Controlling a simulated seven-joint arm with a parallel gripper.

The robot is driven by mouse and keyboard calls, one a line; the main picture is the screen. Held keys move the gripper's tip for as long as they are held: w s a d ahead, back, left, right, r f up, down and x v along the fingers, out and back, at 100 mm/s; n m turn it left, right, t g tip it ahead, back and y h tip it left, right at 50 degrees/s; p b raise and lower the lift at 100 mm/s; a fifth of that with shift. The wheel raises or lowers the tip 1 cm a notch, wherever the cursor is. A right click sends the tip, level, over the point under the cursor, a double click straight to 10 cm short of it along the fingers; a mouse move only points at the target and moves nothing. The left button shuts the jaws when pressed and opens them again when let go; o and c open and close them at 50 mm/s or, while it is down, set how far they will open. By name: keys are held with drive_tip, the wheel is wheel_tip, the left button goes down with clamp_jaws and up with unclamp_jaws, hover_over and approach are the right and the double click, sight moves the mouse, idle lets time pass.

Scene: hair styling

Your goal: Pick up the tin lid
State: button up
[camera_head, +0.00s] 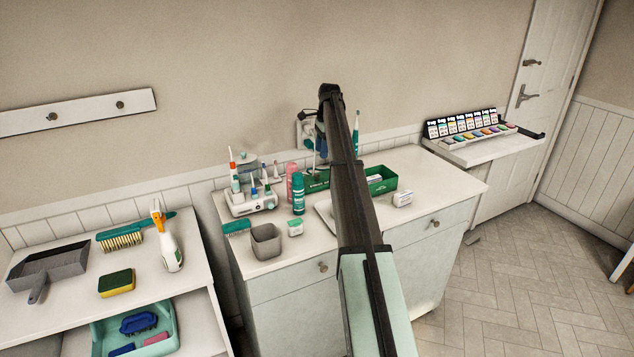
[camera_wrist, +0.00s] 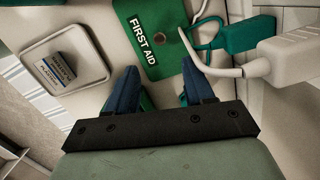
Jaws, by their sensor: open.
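The tin lid, a green flat piece marked FIRST AID, lies face up on the counter in the wrist view (camera_wrist: 150,40). In the head view a green piece (camera_head: 317,183), partly hidden by my arm, seems to be this lid. My gripper (camera_wrist: 160,78) is open and empty, its blue fingers pointing towards the lid's near part. In the head view my gripper (camera_head: 320,148) hangs above the counter, largely hidden behind my arm. I cannot tell the gap between fingertips and lid.
A white tray (camera_wrist: 32,58) holding a small box lies left of the lid in the wrist view. White and teal devices with a cord (camera_wrist: 235,62) crowd its right.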

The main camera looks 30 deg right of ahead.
hover_over(317, 175)
drive_tip(key=d, duration=0.2)
drive_tip(key=f, duration=0.4)
drive_tip(key=shift+a+f, duration=0.25)
drive_tip(key=shift+f, duration=0.15)
drive_tip(key=shift+w+a+f, duration=0.1)
drive_tip(key=shift+a+f, duration=0.1)
drive_tip(key=shift+f, duration=0.7)
drive_tip(key=shift+s+a+f, duration=0.1)
drive_tip(key=shift+a+f, duration=0.05)
drive_tip(key=shift+f, duration=0.7)
drive_tip(key=shift+w+a+f, duration=0.1)
drive_tip(key=shift+a+f, duration=0.1)
drive_tip(key=shift+f, duration=0.7)
drive_tip(key=shift+c, duration=0.2)
clamp_jaws()
